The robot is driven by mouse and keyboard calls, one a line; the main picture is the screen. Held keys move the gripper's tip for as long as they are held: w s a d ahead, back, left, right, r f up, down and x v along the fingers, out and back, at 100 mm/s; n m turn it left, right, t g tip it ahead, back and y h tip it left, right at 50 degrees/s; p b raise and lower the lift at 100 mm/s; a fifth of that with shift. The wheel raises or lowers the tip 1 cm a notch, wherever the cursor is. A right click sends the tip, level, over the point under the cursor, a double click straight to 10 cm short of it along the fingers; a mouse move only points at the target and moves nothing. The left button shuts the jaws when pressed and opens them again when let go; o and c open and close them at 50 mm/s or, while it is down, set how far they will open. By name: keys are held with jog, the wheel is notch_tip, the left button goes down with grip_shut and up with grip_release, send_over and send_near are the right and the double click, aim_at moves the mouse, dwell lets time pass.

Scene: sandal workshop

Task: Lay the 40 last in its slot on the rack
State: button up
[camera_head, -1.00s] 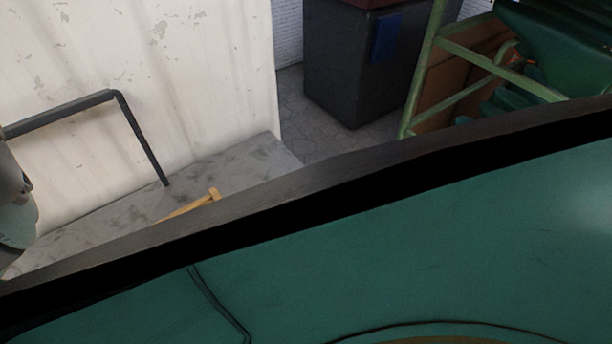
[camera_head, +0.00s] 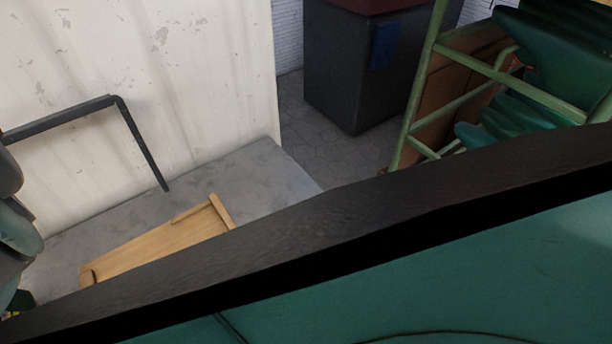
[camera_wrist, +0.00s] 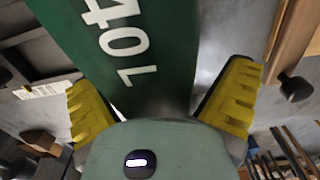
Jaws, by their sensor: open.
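The 40 last (camera_wrist: 130,45) is a dark green piece with white marking showing "40" and more, in the wrist view. It runs from the top edge down between the yellow finger pads of my gripper (camera_wrist: 160,100). My gripper is open, with visible space beside the last at both pads; whether anything touches is unclear. In the head view my wrist shows at the left edge, with a yellow bit of gripper at the bottom left corner. A green metal rack (camera_head: 425,85) with dark green shapes stands upper right; no slot can be made out.
A wooden tray (camera_head: 165,245) with raised ends lies on a grey surface (camera_head: 265,180) beside a pale wall. A black bent bar (camera_head: 140,140) fronts the wall. A dark bin (camera_head: 350,75) stands behind. My own teal body and a dark band cover the head view's foreground.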

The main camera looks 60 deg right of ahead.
jog(key=shift+c, duration=0.2)
jog(key=c, duration=1.4)
